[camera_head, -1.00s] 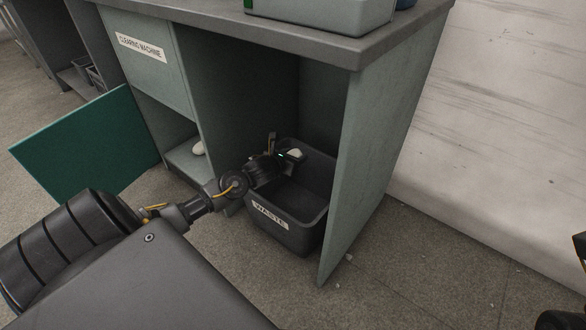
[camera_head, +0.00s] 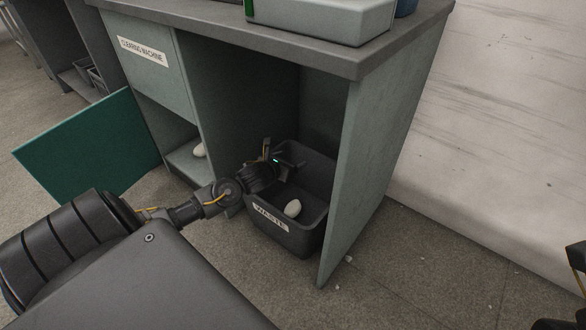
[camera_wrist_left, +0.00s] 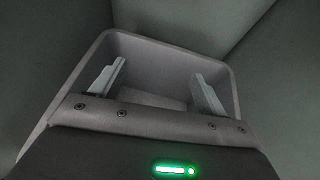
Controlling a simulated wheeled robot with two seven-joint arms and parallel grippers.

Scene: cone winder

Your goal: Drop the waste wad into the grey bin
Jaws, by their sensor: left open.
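The white waste wad (camera_head: 292,208) is inside the grey bin (camera_head: 283,239), low near its labelled front wall, apart from my gripper. The bin bears a WASTE label and stands on the floor under the bench. My left gripper (camera_head: 287,158) is open and empty over the back left part of the bin. In the left wrist view the two spread fingers (camera_wrist_left: 156,88) have nothing between them, with the bin (camera_wrist_left: 170,50) below. The wad does not show in that view.
Another white wad (camera_head: 199,150) lies in the lower compartment at left, beside an open green door (camera_head: 87,144). The bench top (camera_head: 330,56) overhangs the bin, and a side panel (camera_head: 362,165) stands close on its right.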

